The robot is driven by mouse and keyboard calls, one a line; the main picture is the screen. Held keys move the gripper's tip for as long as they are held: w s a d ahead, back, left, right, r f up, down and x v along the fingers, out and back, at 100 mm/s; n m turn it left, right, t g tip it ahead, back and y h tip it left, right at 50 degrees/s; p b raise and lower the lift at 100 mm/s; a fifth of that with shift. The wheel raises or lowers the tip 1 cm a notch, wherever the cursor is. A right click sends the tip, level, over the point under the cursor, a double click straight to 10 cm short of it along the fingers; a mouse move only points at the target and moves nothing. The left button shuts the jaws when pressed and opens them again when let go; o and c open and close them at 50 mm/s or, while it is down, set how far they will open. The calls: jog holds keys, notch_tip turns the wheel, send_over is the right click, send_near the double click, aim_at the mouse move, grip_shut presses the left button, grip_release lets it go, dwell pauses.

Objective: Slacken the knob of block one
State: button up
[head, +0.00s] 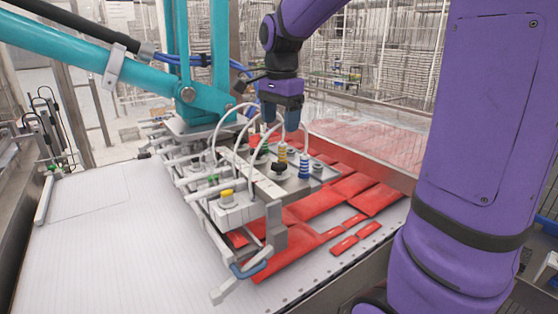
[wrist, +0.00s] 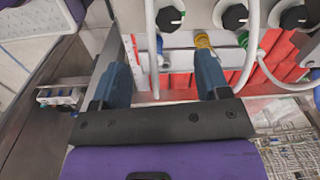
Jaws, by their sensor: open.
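Three black knobs with white pointer marks show along the top of the wrist view: a left knob (wrist: 169,18), a middle knob (wrist: 235,17) and a right knob (wrist: 293,17). I cannot tell which belongs to block one. In the head view a black knob (head: 278,168) stands on the grey picker plate (head: 300,184). My gripper (head: 284,120) hangs above the back of the picker, its blue fingers pointing down. In the wrist view my gripper (wrist: 162,60) has its fingers wide apart with nothing held between them. The knobs lie beyond the fingertips, apart from them.
White hoses (head: 222,128) loop up around the fittings close to my gripper. A teal arm (head: 110,60) carries the picker from the left. Red packets (head: 318,204) lie beneath it on the white conveyor (head: 110,235). The conveyor's left side is mostly clear.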

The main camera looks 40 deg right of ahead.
aim_at(279, 164)
jog(key=shift+m, duration=0.8)
jog(key=f, duration=0.4)
jog(key=w+f, duration=0.1)
jog(key=f, duration=0.3)
jog(key=w+d+f, duration=0.1)
jog(key=f, duration=0.2)
jog(key=shift+f, duration=0.4)
jog(key=c, duration=0.9)
